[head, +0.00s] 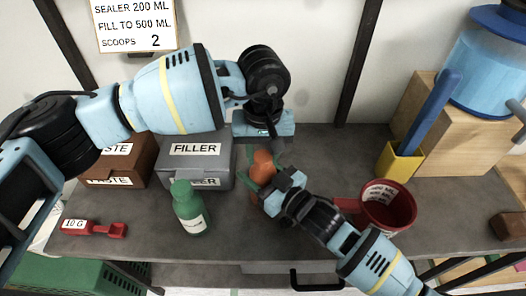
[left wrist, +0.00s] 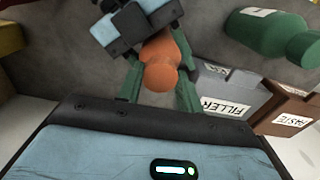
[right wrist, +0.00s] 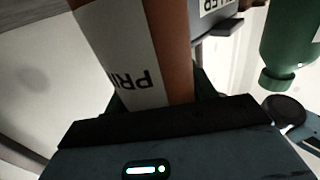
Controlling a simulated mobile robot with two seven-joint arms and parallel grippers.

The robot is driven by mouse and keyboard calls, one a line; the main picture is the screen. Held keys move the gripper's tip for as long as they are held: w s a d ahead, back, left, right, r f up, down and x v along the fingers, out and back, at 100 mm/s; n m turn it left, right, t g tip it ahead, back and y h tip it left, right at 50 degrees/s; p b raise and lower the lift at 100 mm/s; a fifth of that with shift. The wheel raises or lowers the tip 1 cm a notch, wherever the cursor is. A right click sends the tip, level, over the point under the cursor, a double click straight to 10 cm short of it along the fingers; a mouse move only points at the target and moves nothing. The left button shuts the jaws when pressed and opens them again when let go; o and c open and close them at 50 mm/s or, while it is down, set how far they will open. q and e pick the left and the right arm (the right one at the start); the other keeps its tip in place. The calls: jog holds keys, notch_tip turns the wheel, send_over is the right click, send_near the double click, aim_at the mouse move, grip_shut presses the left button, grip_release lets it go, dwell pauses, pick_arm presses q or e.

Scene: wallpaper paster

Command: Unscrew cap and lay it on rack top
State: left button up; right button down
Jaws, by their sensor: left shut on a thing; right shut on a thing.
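An orange bottle (head: 257,193) stands roughly upright at the bench middle; the right wrist view shows its white label starting "PRI" (right wrist: 135,75). My right gripper (head: 262,193) is shut on the bottle's body from the front right. The orange cap (head: 262,158) is on top, also seen in the left wrist view (left wrist: 158,77). My left gripper (head: 262,160) reaches down from above, its green fingers on either side of the cap and shut on it. Whether the cap's thread is loose cannot be told. I cannot pick out a rack top with certainty.
A green bottle (head: 190,208), a grey FILLER box (head: 205,165) and a brown PASTE box (head: 130,165) stand left. A red scoop (head: 95,229) lies front left. A red cup (head: 388,206) and yellow holder (head: 399,163) stand right. Bare bench lies behind the cup.

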pick_arm(q)
jog(key=n, duration=1.3)
jog(key=shift+n, duration=0.3)
jog(key=n, duration=0.4)
jog(key=shift+n, duration=0.4)
jog(key=n, duration=0.4)
jog(key=shift+n, duration=0.4)
jog(key=n, duration=0.8)
jog(key=shift+r, duration=0.1)
jog(key=n, duration=0.4)
jog(key=shift+n, duration=0.4)
